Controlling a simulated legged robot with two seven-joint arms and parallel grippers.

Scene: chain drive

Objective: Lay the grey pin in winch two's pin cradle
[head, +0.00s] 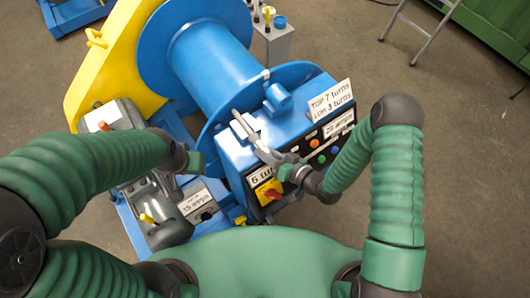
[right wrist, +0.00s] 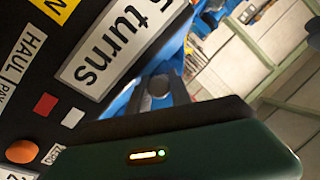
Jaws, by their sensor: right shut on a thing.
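My right gripper (head: 258,140) is over the top of the blue winch housing (head: 232,160), beside the blue drum (head: 212,60). It is shut on the grey pin; in the right wrist view the pin's round grey end (right wrist: 158,86) shows between the fingers. In the head view pin and fingers are hard to tell apart. A small white block (head: 243,126) sits on the housing just behind the fingers; I cannot tell whether it is the pin cradle or whether the pin touches it. My left gripper (head: 195,161) is left of the housing, its fingers mostly hidden.
A control panel (head: 318,150) with coloured buttons and a red-yellow switch (head: 268,191) faces me. A sign (head: 331,100) reads "TOP 7 turns LOW 3 turns". A yellow guard (head: 105,65) and grey motor parts (head: 160,220) stand left. A stepladder (head: 415,30) is at the back right; floor there is free.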

